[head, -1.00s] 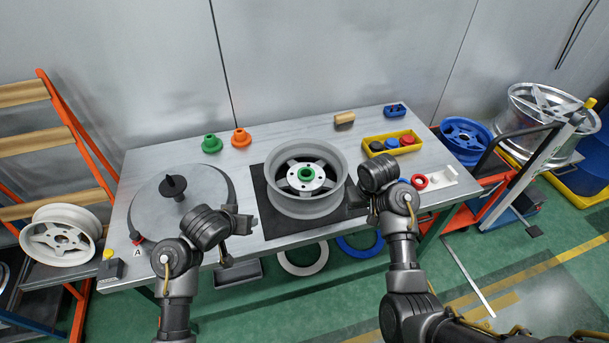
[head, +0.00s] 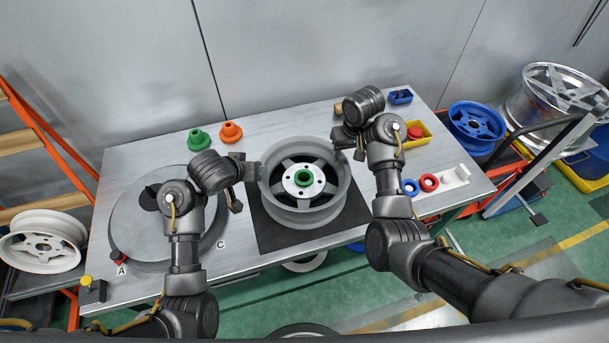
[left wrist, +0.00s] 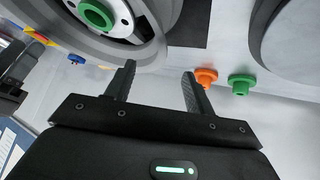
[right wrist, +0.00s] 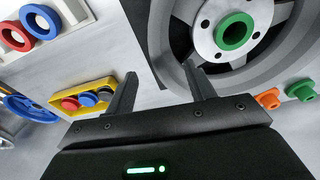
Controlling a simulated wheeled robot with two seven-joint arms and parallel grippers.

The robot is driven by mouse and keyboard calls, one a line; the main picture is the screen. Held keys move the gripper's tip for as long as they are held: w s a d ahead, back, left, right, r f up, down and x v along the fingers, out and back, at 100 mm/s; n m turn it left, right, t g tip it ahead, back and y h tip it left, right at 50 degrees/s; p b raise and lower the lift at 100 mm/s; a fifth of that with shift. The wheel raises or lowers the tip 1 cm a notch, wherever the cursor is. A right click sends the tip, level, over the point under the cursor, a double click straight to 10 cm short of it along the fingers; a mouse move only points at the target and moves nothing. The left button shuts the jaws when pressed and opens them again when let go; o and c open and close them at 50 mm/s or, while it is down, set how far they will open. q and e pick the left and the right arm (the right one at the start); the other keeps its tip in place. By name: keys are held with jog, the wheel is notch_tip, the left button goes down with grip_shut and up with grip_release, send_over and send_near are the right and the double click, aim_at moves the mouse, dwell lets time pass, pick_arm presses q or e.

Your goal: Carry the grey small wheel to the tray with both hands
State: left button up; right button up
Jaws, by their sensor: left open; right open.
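The grey small wheel (head: 268,195) lies flat on a black mat (head: 275,236), a green hub piece (head: 304,178) at its centre. My left gripper (head: 247,183) is open at the wheel's left side. In the left wrist view one finger of the left gripper (left wrist: 158,78) overlaps the rim (left wrist: 150,52). My right gripper (head: 350,144) is open at the right rear side; in the right wrist view one finger of the right gripper (right wrist: 160,76) overlaps the rim (right wrist: 166,50). I cannot tell whether either touches. A yellow tray (head: 428,132) sits behind my right arm, partly hidden.
A round grey plate (head: 135,228) with A and C marks lies left, partly behind my left arm. Green (head: 198,139) and orange (head: 230,131) flanged pieces stand behind the wheel.

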aim_at(342, 170)
jog(key=shift+s+a+r, duration=0.15)
jog(key=shift+s+r, duration=0.05)
jog(key=shift+s, duration=0.1)
jog(key=shift+w+f, duration=0.2)
jog(key=shift+f, duration=0.3)
pick_arm(q)
jog(key=x, duration=1)
jog(key=shift+f, duration=0.15)
pick_arm(e)
jog(key=f, duration=0.3)
jog(key=w+f, duration=0.1)
jog(key=f, duration=0.6)
jog(key=shift+w+a, duration=0.15)
jog(key=shift+w, duration=0.05)
pick_arm(q)
jog(key=shift+w, duration=0.1)
grip_shut()
pick_arm(e)
grip_shut()
jog(key=shift+w+r, duration=0.1)
jog(key=shift+r, duration=0.05)
